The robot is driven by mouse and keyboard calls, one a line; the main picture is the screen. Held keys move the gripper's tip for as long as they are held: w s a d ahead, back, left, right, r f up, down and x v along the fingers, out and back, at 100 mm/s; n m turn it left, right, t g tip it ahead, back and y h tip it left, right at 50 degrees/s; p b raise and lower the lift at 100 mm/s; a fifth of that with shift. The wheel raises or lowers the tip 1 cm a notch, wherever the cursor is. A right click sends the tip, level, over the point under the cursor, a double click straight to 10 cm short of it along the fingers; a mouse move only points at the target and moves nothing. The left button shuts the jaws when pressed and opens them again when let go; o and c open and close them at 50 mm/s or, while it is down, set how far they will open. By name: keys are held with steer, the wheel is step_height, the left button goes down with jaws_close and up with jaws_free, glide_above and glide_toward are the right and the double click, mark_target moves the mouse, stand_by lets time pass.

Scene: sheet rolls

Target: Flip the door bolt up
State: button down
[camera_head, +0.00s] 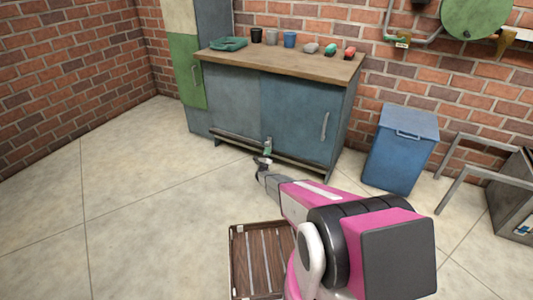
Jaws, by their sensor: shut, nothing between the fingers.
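The workbench cabinet has blue sliding-type doors (290,115) under a wooden top. A small greenish bolt-like piece (268,145) shows low on the cabinet front, near the bottom of the doors where the two panels meet. My gripper (263,161) is at the end of my pink and white arm, just below this piece at the cabinet's lower edge. Its fingers are shut and hold nothing. The gripper is small here, and I cannot tell whether it touches the bolt or how the bolt is turned. A metal handle (324,126) is on the right door.
A wooden slatted pallet (232,262) lies on the floor beside my arm. A blue bin (402,155) stands right of the cabinet, with a grey metal frame (470,178) farther right. Cups and small tools sit on the benchtop (300,65). The floor at left is clear.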

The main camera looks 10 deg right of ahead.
step_height(320, 180, up, 4)
steer(key=shift+f, duration=0.1)
stand_by(0.4)
